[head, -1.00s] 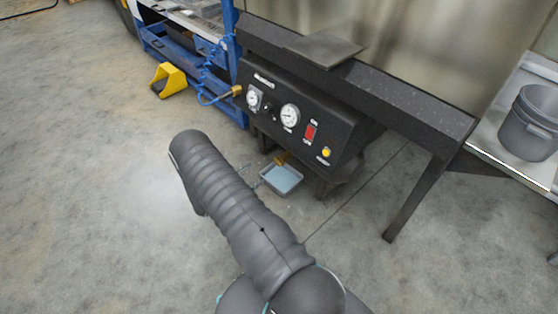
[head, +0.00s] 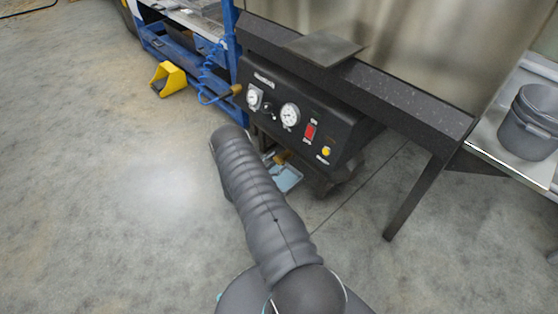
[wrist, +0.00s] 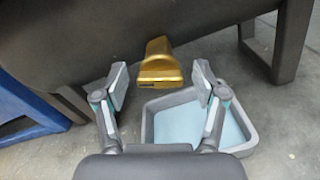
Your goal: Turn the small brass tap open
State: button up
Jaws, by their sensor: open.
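The small brass tap (wrist: 160,62) hangs from the underside of a dark body in the wrist view, its wide flat end facing me. In the head view the brass tap (head: 281,157) shows partly beside my arm, low under the black control box. My gripper (wrist: 161,84) is open in the wrist view, one finger to each side of the tap, with gaps and no contact that I can see. In the head view my arm hides the gripper.
A grey tray (wrist: 245,133) with a pale blue inside lies on the floor under the tap. The black control box (head: 304,124) with gauges is above. A black leg (head: 418,195) stands right, a blue frame (head: 184,52) left. A yellow pedal guard (head: 168,79) sits on open floor.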

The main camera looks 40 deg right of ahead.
jog(key=shift+d, duration=0.75)
jog(key=shift+c, duration=0.3)
jog(key=c, duration=1.1)
jog(key=shift+w+f+n+b, duration=0.1)
jog(key=shift+f+n+b, duration=0.15)
jog(key=shift+n+b, duration=0.7)
jog(key=shift+r+n+b, duration=0.25)
jog(key=shift+n+b, duration=0.8)
jog(key=shift+n, duration=0.3)
jog(key=o, duration=1.2)
jog(key=shift+c, duration=0.2)
